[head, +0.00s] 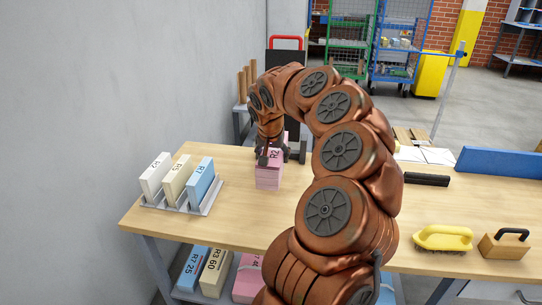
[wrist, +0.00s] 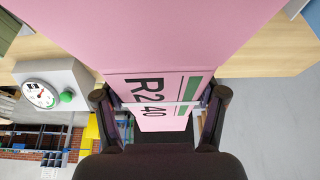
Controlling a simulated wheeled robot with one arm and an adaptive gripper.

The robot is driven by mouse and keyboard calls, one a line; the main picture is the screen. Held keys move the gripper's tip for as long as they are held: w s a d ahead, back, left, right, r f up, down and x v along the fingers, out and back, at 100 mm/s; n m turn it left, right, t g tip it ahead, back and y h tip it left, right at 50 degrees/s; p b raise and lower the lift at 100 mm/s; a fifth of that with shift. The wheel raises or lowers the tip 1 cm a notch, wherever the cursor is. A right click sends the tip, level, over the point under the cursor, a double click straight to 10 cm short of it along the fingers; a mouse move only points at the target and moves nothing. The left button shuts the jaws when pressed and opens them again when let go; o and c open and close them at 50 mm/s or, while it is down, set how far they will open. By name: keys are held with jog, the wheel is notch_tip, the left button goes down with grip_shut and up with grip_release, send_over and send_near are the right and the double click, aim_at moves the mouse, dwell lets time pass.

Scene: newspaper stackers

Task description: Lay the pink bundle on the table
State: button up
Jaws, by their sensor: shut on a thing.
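The pink bundle (head: 268,178) is upright at the table's left half, under the end of my arm. My gripper (head: 283,154) is shut on its top part. In the wrist view my gripper (wrist: 160,108) has one finger on each side of the pink bundle (wrist: 190,35), whose label reads R2 40. The wooden table (head: 240,210) lies beneath it. I cannot tell whether the bundle's bottom touches the tabletop. My arm hides part of the table behind and to the right.
A metal rack (head: 180,206) with white, cream and blue bundles stands to the left. A black bar (head: 426,179), a yellow brush (head: 443,238) and a wooden block with a handle (head: 505,245) are on the right. More bundles lie on the lower shelf. A dial scale (wrist: 45,97) shows in the wrist view.

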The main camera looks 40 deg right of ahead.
jog(key=shift+f+b, duration=0.1)
jog(key=shift+b, duration=0.45)
jog(key=shift+s+f, duration=0.1)
jog(key=shift+f, duration=0.15)
jog(key=shift+f+b, duration=3.35)
jog(key=shift+f, duration=0.15)
jog(key=shift+f+b, duration=0.55)
jog(key=shift+f, duration=0.05)
jog(key=o, duration=1.9)
jog(key=shift+a, duration=0.1)
jog(key=v, duration=1.2)
jog(key=shift+r, duration=0.1)
